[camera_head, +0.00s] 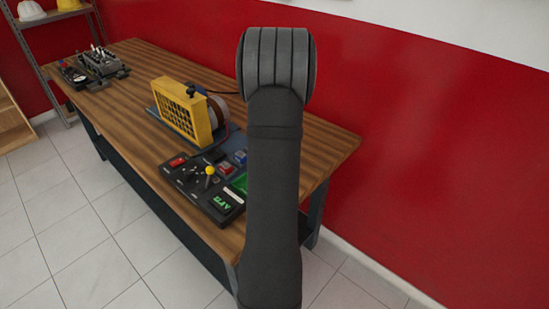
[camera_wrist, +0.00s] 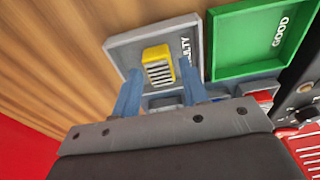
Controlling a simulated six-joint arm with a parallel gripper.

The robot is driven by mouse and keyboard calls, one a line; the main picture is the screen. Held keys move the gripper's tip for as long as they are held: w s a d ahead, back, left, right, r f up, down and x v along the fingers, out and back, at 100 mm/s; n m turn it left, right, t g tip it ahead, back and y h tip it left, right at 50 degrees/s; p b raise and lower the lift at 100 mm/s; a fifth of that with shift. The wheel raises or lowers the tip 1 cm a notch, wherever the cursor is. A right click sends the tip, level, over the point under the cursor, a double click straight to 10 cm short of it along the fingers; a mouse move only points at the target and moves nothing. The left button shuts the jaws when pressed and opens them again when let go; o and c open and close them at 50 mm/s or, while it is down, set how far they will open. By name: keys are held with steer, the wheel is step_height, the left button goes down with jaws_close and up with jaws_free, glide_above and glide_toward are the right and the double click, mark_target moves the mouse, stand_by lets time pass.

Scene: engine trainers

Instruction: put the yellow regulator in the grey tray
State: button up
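The yellow regulator (camera_wrist: 156,53), a small block with a ribbed grey face, shows in the wrist view within the outline of the grey tray (camera_wrist: 125,48). It appears to lie on the tray's floor, tilted slightly to the tray's sides. The tray's lettering is partly covered; "ULTY" can be read. My gripper (camera_wrist: 160,67) has two blue fingers, spread apart on either side of the regulator's near end, with a gap to each side of it. In the head view my dark arm hides the gripper, the regulator and the grey tray.
A green tray (camera_wrist: 225,45) marked "GOOD" stands right of the grey one. A black control panel (camera_head: 187,184) with a yellow-knobbed lever is beside the trays. A yellow engine trainer (camera_head: 178,112) stands farther along the wooden bench (camera_head: 130,125). A red wall rises behind.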

steer(key=shift+o, duration=0.5)
steer(key=shift+r, duration=0.1)
steer(key=shift+r, duration=0.3)
step_height(320, 180, up, 12)
steer(key=s+d, duration=0.1)
steer(key=shift+f, duration=0.25)
steer(key=f, duration=0.8)
steer(key=w+a+f, duration=0.1)
steer(key=f, duration=0.3)
steer(key=shift+f, duration=0.2)
step_height(320, 180, up, 2)
steer(key=shift+r, duration=0.95)
